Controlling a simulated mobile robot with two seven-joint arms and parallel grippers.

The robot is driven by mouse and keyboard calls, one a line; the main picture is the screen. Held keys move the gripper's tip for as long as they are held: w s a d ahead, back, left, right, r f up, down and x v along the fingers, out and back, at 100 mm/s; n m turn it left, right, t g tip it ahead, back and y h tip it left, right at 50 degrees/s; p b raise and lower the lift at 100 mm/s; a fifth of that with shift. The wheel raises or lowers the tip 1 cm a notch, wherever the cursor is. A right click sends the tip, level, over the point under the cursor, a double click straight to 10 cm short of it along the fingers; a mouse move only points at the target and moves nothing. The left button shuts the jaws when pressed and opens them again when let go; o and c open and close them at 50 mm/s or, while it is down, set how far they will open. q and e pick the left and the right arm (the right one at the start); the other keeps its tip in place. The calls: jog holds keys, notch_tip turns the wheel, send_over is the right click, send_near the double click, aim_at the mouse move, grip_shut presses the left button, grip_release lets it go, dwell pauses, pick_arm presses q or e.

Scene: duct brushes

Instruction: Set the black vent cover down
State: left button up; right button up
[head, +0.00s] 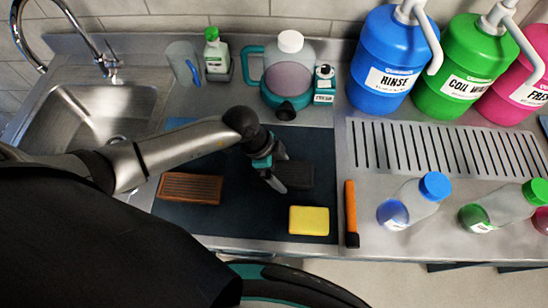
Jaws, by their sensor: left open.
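The black vent cover (300,175) looks like a dark block lying on the dark mat (240,222). It is partly hidden by my left gripper (278,184), and its dark colour blends with the mat. My left gripper points down at the left end of the cover, with its fingers open. I cannot tell whether a finger touches the cover. My right gripper is not in view.
A brown slatted block (190,188) and a yellow sponge (309,220) lie on the mat. An orange-handled tool (350,212) lies at its right edge. A teal-handled jug (288,75) stands behind. A sink (95,115) is at left, a slotted drain (440,148) at right.

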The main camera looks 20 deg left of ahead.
pick_arm(q)
jog(key=p+v, duration=0.1)
jog(key=v, duration=1)
jog(key=shift+p, duration=0.35)
jog(key=shift+a+r, duration=0.1)
dwell(1.4)
